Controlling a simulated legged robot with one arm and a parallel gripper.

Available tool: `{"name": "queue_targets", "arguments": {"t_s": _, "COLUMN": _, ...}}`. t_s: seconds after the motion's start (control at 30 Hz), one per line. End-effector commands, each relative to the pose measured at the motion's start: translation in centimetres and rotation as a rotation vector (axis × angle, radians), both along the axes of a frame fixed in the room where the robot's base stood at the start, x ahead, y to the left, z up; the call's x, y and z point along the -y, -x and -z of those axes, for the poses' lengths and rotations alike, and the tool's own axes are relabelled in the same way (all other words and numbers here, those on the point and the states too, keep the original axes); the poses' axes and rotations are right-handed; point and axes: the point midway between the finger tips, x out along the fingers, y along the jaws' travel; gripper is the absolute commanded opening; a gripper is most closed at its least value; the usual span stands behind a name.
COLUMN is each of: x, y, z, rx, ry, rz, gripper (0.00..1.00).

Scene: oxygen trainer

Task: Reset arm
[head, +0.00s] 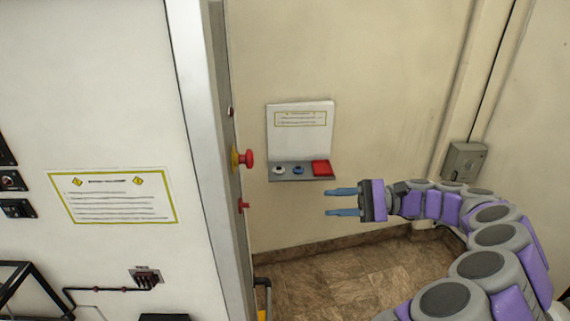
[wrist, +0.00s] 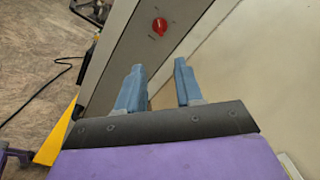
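My gripper (head: 343,201) is open and empty, its two blue fingers apart and pointing left. In the head view it is in front of the wall, below and to the right of a small wall panel. My purple and grey arm curves in from the lower right. In the wrist view the open fingers (wrist: 157,88) point toward a grey cabinet edge (wrist: 125,60) with a red knob (wrist: 160,26). The fingers appear apart from the knob and the edge.
The wall panel (head: 300,118) has a shelf with a white button (head: 279,170), a blue button (head: 298,169) and a red block (head: 321,168). A red mushroom button (head: 247,159) and a red knob (head: 243,205) jut from the cabinet edge. A grey box (head: 464,161) hangs at right.

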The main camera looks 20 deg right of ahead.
Motion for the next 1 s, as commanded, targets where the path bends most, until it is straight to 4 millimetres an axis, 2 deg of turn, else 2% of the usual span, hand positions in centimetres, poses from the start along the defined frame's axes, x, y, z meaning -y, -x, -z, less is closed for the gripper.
{"name": "queue_targets", "arguments": {"t_s": 0.17, "x": -1.0, "y": 0.1, "z": -0.1, "rx": 0.005, "ry": 0.015, "rz": -0.022, "gripper": 0.36}}
{"name": "queue_targets", "arguments": {"t_s": 0.27, "x": -4.1, "y": 0.4, "z": -0.4, "rx": 0.02, "ry": 0.067, "rz": -0.088, "gripper": 0.36}}
{"name": "queue_targets", "arguments": {"t_s": 0.37, "x": -9.0, "y": 1.4, "z": -0.4, "rx": 0.04, "ry": 0.158, "rz": -0.191, "gripper": 0.36}}
{"name": "queue_targets", "arguments": {"t_s": 0.5, "x": -16.0, "y": 4.4, "z": 0.7, "rx": 0.078, "ry": 0.33, "rz": -0.351, "gripper": 0.36}}
{"name": "queue_targets", "arguments": {"t_s": 0.6, "x": -19.9, "y": 7.3, "z": 2.3, "rx": 0.104, "ry": 0.461, "rz": -0.459, "gripper": 0.36}}
{"name": "queue_targets", "arguments": {"t_s": 0.7, "x": -22.5, "y": 10.3, "z": 4.5, "rx": 0.131, "ry": 0.596, "rz": -0.551, "gripper": 0.36}}
{"name": "queue_targets", "arguments": {"t_s": 0.87, "x": -24.6, "y": 15.4, "z": 8.6, "rx": 0.175, "ry": 0.821, "rz": -0.686, "gripper": 0.36}}
{"name": "queue_targets", "arguments": {"t_s": 1.0, "x": -24.4, "y": 19.7, "z": 12.6, "rx": 0.208, "ry": 1.021, "rz": -0.786, "gripper": 0.36}}
